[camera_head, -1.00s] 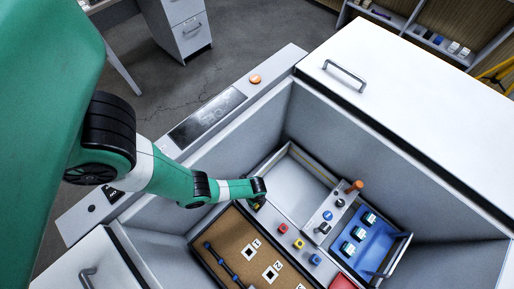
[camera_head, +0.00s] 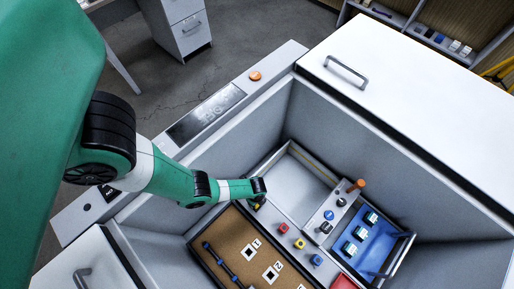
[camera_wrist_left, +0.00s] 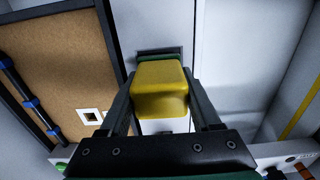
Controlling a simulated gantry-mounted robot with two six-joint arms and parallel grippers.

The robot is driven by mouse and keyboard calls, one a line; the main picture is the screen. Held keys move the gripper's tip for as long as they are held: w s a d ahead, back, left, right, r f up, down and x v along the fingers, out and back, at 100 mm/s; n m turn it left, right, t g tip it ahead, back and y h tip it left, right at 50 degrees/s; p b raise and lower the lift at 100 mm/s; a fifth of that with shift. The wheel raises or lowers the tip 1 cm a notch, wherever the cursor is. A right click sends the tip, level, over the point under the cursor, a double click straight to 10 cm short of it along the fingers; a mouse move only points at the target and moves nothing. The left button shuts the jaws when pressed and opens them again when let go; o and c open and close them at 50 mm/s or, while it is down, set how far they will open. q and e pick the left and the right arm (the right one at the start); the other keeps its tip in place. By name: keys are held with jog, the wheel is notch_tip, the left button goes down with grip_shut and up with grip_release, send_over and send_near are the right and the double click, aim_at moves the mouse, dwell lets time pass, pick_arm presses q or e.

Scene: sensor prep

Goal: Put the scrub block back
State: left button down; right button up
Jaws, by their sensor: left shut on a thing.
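The yellow scrub block (camera_wrist_left: 160,88) sits between the two fingers of my left gripper (camera_wrist_left: 158,98) in the left wrist view. The fingers are shut on its sides. A dark-edged rectangular holder (camera_wrist_left: 160,52) shows just behind the block; whether the block touches it cannot be told. In the head view my left gripper (camera_head: 257,201) is low inside the bin, between the cork board and the pale tray, and a small bit of yellow shows at its tip. My own arm hides most of the block there. My right gripper is not in view.
A cork board (camera_head: 228,229) with numbered squares and a blue-jointed rod lies beside the gripper. Red, yellow and blue cubes (camera_head: 299,244) stand nearby. A blue rack (camera_head: 370,246) and an orange-topped knob (camera_head: 357,185) are at right. The pale tray (camera_head: 292,185) looks empty.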

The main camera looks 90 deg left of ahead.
pick_arm(q)
jog(key=shift+f+b, duration=0.6)
jog(key=shift+f, duration=0.05)
dwell(1.2)
grip_release()
jog(key=shift+r, duration=0.15)
notch_tip(320, 180, up, 8)
jog(key=p, duration=0.8)
dwell(0.3)
